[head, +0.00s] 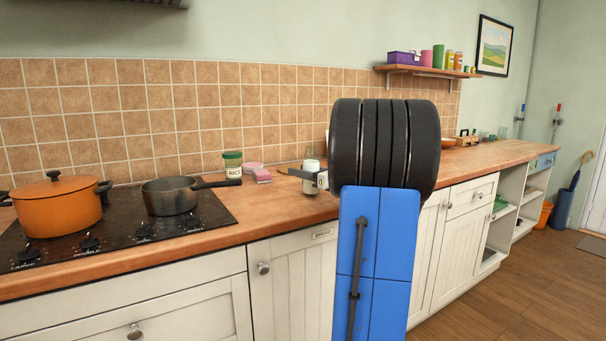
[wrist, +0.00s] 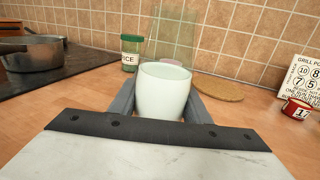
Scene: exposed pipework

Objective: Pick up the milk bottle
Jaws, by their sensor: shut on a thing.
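In the head view the bottle (head: 310,187) is small and upright at the worktop, left of my arm. My gripper (head: 307,175) crosses it and hides part of it. I cannot tell whether its base touches the worktop.
A green-lidded rice jar (head: 232,165) and a pink item (head: 257,172) stand left of the bottle. A grey saucepan (head: 170,195) and an orange pot (head: 58,205) are on the hob. A round wooden board (wrist: 218,88), sign (wrist: 300,75) and red tin (wrist: 296,111) are to the right.

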